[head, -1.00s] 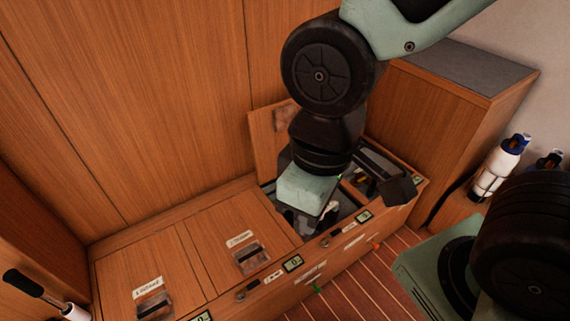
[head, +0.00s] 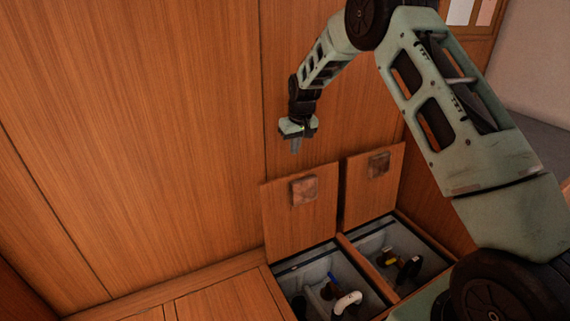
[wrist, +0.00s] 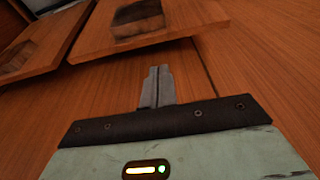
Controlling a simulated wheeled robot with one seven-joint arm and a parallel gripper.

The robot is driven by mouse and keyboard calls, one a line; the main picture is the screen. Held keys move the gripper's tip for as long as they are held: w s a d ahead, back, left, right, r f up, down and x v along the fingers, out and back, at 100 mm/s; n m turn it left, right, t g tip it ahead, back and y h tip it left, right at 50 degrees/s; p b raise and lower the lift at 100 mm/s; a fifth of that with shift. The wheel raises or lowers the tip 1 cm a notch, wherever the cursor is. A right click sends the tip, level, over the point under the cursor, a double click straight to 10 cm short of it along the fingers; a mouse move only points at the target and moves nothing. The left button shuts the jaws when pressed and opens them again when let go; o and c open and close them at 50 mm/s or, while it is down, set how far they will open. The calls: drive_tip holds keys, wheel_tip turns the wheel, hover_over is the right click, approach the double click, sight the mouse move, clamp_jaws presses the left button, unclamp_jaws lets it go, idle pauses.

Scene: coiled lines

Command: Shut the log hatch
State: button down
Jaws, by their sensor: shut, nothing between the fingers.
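Two wooden hatch lids stand raised against the wooden wall, a left lid (head: 302,212) and a right lid (head: 373,184), each with a dark recessed pull. No label shows, so I cannot tell which is the log hatch. Below are the open left compartment (head: 302,275), with a white curved pipe, and the open right compartment (head: 370,241), with dark and coloured fittings. My gripper (head: 296,145) hangs above the left lid, apart from it, pointing down near the wall. In the wrist view its fingers (wrist: 156,86) are together and empty, with raised lids at the top left.
A closed wooden bench top (head: 215,298) lies left of the compartments. A wooden divider (head: 362,270) separates the two openings. The tall panelled wall (head: 150,130) stands close behind my gripper. A wooden side panel (head: 431,196) bounds the right. The space left of my gripper is clear.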

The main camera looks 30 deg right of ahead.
drive_tip(key=x, duration=0.7)
drive_tip(key=p+x, duration=0.1)
drive_tip(key=x, duration=0.2)
drive_tip(key=shift+w+d+f, duration=0.15)
drive_tip(key=shift+w+d, duration=0.2)
drive_tip(key=shift+d, duration=0.05)
